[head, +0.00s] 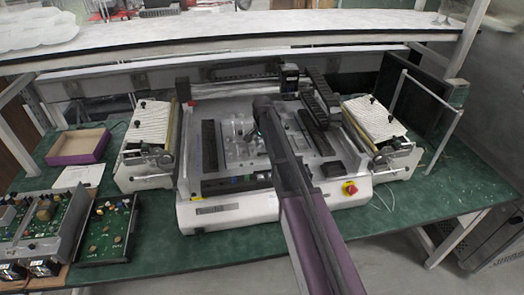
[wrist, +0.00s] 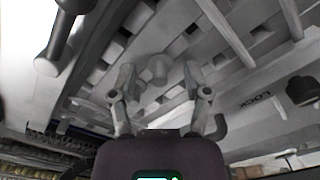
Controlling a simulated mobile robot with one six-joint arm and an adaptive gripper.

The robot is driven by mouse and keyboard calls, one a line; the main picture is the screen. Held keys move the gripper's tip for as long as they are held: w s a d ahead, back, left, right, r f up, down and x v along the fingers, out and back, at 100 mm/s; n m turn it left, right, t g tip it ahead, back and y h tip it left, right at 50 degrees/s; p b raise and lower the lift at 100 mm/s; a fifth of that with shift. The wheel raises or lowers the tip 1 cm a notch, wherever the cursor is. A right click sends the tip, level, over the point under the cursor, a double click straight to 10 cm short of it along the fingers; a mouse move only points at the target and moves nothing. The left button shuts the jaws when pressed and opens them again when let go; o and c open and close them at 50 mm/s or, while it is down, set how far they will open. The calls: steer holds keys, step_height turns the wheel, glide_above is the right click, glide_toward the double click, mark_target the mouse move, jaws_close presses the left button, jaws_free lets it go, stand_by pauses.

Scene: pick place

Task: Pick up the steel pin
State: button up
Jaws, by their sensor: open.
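My gripper (wrist: 159,72) shows in the wrist view with its two fingers spread apart. A small grey, rounded metal piece (wrist: 154,72) appears between and beyond the fingertips; it may be the steel pin, but I cannot tell for sure. The fingers do not appear closed on it. In the head view my arm reaches over the middle of the bench machine (head: 228,208), and its end hides part of the machine bed. I cannot make out the pin clearly in the head view.
The machine stands on a green table (head: 400,235). Side units with ribbed tops (head: 150,125) flank it. A red emergency button (head: 350,188) is at its front right. Circuit boards (head: 108,230) and a purple-sided box (head: 78,148) lie at left. A shelf (head: 240,28) crosses behind.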

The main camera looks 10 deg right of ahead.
mark_target(263, 145)
stand_by(0.4)
jaws_close()
steer(key=shift+r, duration=0.1)
step_height(263, 145, up, 10)
steer(key=p, duration=1)
stand_by(0.3)
steer(key=shift+f, duration=0.2)
stand_by(0.4)
steer(key=shift+f+b, duration=0.8)
steer(key=shift+b, duration=0.05)
